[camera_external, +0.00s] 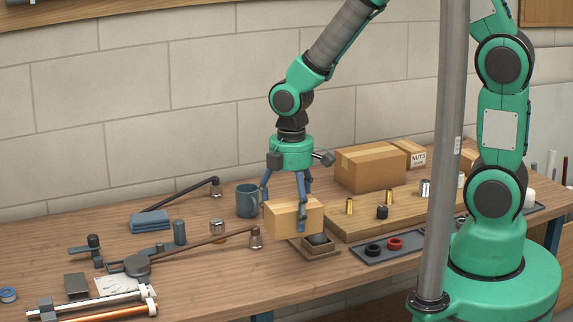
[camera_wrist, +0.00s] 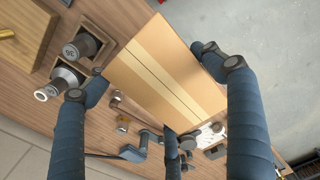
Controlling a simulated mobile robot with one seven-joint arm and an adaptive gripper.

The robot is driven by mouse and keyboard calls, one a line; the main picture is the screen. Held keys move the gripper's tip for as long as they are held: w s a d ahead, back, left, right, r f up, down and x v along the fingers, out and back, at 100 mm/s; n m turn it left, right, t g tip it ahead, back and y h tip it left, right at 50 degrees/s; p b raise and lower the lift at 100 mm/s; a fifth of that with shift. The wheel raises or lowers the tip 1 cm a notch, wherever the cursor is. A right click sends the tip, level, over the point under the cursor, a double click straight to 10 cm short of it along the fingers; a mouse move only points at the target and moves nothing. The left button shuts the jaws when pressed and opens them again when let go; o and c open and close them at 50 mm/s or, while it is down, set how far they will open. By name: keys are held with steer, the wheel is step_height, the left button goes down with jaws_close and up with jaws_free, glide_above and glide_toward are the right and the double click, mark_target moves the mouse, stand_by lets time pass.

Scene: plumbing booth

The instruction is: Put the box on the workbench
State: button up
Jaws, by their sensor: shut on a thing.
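A small tan cardboard box (camera_external: 291,217) is held in my gripper (camera_external: 287,208), whose blue fingers close around its sides. In the external view the box is over the workbench (camera_external: 200,275), in front of the blue mug; whether its underside touches the top or a small gap is left, I cannot tell. In the wrist view the box (camera_wrist: 165,75) fills the middle, with a lighter tape strip along its top. The fingers of my gripper (camera_wrist: 165,95) stand around it. The workbench (camera_wrist: 120,25) shows beneath and to the left of it.
A larger carton (camera_external: 372,167) stands at the back right. Tools and a clamp (camera_external: 137,266) crowd the left. A vertical pole (camera_external: 444,150) stands in front.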

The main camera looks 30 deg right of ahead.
steer(key=s, duration=0.2)
steer(key=shift+s+d+f+n, duration=0.15)
steer(key=shift+s+f+n, duration=0.1)
steer(key=shift+s+n, duration=0.15)
steer(key=shift+s+f, duration=0.1)
steer(key=shift+f, duration=4.75)
steer(key=w+a, duration=0.3)
steer(key=w, duration=0.1)
steer(key=w+a+f+b, duration=0.1)
steer(key=w+a, duration=0.2)
steer(key=w, duration=0.1)
steer(key=w+a, duration=0.4)
steer(key=shift+w+f, duration=0.25)
steer(key=shift+w, duration=0.1)
steer(key=shift+f+b, duration=0.5)
steer(key=shift+f, duration=1.3)
steer(key=shift+f, duration=0.1)
